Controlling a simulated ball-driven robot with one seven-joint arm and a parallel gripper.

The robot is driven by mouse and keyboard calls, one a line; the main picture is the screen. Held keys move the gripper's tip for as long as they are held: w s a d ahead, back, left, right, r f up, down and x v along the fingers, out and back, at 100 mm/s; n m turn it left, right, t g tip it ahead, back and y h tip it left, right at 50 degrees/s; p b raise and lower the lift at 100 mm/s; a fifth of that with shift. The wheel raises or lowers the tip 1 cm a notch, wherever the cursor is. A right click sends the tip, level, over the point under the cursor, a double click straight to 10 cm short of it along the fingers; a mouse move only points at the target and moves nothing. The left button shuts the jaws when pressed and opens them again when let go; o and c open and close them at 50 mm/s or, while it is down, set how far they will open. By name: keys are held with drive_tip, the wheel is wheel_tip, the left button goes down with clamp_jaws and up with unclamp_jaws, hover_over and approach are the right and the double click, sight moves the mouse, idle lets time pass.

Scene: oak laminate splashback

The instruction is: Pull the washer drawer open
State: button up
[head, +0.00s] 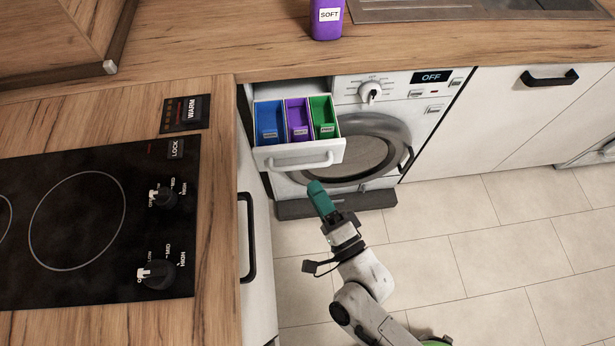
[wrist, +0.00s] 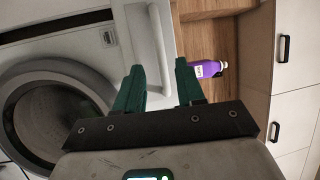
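The washer drawer (head: 300,156) stands pulled out from the upper left of the white washing machine (head: 395,100). Its blue, purple and green compartments show from above in the head view. A pale bar handle (head: 301,163) runs across its front. In the wrist view the drawer front (wrist: 137,38) is beyond the fingers. My gripper (head: 315,186) has green fingers and is below and in front of the drawer, seemingly clear of the handle. In the wrist view my gripper (wrist: 160,68) has its fingers apart, with nothing clearly held between them.
The round washer door (head: 360,150) is shut behind my gripper. A purple SOFT bottle (head: 327,18) stands on the wooden worktop (head: 220,45). A black hob (head: 90,225) and a cabinet with a black handle (head: 247,238) are at left. The tiled floor (head: 500,230) is clear at right.

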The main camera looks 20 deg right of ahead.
drive_tip(key=v, duration=0.5)
drive_tip(key=shift+b, duration=0.3)
drive_tip(key=shift+w, duration=0.1)
wheel_tip(320, 180, down, 5)
drive_tip(key=w+d+n+g+y, duration=0.2)
drive_tip(key=d+n+g, duration=0.1)
drive_tip(key=n+g, duration=0.8)
drive_tip(key=s+d+r+n+g+h, duration=0.1)
drive_tip(key=s+d+n+g+h, duration=0.3)
drive_tip(key=s+d+g, duration=0.4)
drive_tip(key=s+d+p, duration=0.1)
drive_tip(key=s+d, duration=0.1)
drive_tip(key=s, duration=0.3)
drive_tip(key=shift+r+n, duration=0.35)
drive_tip(key=shift+n, duration=0.05)
